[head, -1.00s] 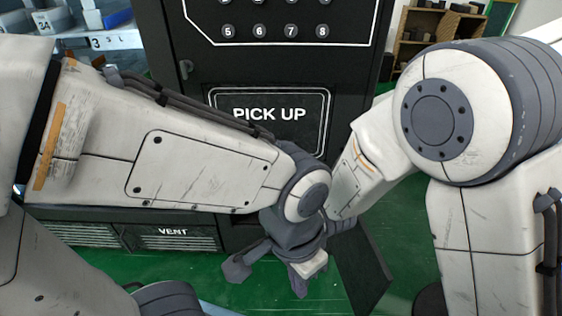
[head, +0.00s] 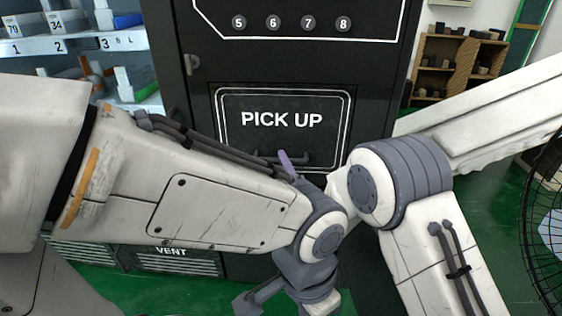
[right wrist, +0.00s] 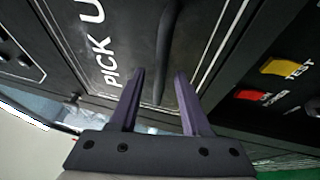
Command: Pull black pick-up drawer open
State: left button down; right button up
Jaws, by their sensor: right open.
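The black pick-up drawer (head: 332,112) is a flat panel marked PICK UP on the dark machine's front, and it looks flush with it. Its dark bar handle (head: 301,158) runs along the lower part, partly hidden by my arm. My right gripper (head: 287,163) is at the handle; only a purple finger shows in the head view. In the right wrist view my right gripper (right wrist: 160,74) is open, with the handle (right wrist: 167,50) lined up between its fingers; I cannot tell whether they touch it. My left gripper (head: 283,303) hangs low in front of the machine, its tips cut off by the frame.
My left forearm crosses in front of the machine just below the drawer. A black wire fan guard (head: 545,225) stands at the right edge. Stocked shelves (head: 80,45) are at the left.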

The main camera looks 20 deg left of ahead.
jog(key=shift+x, duration=1.05)
jog(key=shift+a, duration=0.1)
grip_shut()
jog(key=shift+f, duration=0.1)
dwell(0.5)
